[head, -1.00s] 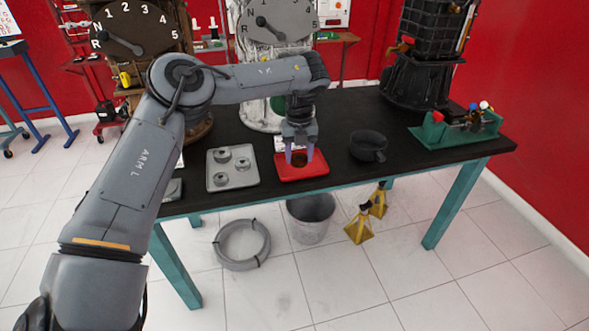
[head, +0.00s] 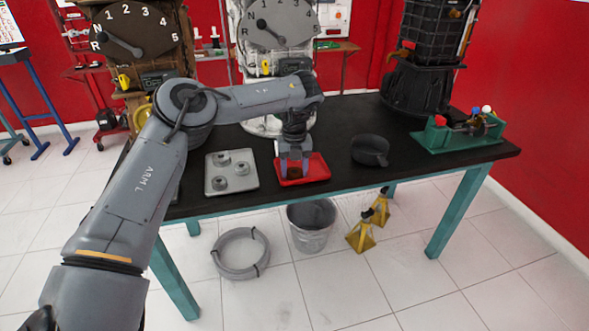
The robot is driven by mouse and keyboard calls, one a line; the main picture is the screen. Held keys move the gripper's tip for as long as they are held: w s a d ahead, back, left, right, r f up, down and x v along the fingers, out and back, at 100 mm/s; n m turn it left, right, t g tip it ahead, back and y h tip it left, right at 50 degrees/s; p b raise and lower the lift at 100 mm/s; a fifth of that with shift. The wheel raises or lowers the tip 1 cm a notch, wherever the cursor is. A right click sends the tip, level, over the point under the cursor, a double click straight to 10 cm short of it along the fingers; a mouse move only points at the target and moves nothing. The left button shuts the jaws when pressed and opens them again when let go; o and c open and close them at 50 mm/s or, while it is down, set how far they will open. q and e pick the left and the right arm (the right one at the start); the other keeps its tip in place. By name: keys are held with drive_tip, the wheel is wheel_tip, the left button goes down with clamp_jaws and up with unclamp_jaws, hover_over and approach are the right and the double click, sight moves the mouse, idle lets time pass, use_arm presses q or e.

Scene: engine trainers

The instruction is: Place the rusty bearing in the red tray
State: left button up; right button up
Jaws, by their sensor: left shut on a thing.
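The red tray (head: 316,171) lies on the dark table top, near its front edge. My left gripper (head: 294,172) points down over the left half of the tray. It is shut on the rusty bearing (head: 294,171), a small dark brown piece between the fingers, largely hidden by them. The bearing is low at the tray; I cannot tell whether it touches the tray's floor. My right gripper is not in view.
A grey tray (head: 248,181) with several grey bearings lies left of the red tray. A dark pan (head: 370,150) stands to the right, and a green fixture (head: 455,137) farther right. Engine trainers with gear dials stand behind. A metal bucket (head: 312,228) is below the table.

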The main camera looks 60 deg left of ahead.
sight(295, 172)
use_arm(q)
drive_tip(key=shift+f, duration=0.1)
drive_tip(key=o, duration=0.9)
drive_tip(key=shift+f, duration=0.1)
drive_tip(key=shift+r, duration=0.25)
wheel_tip(295, 172, up, 12)
drive_tip(key=p, duration=0.6)
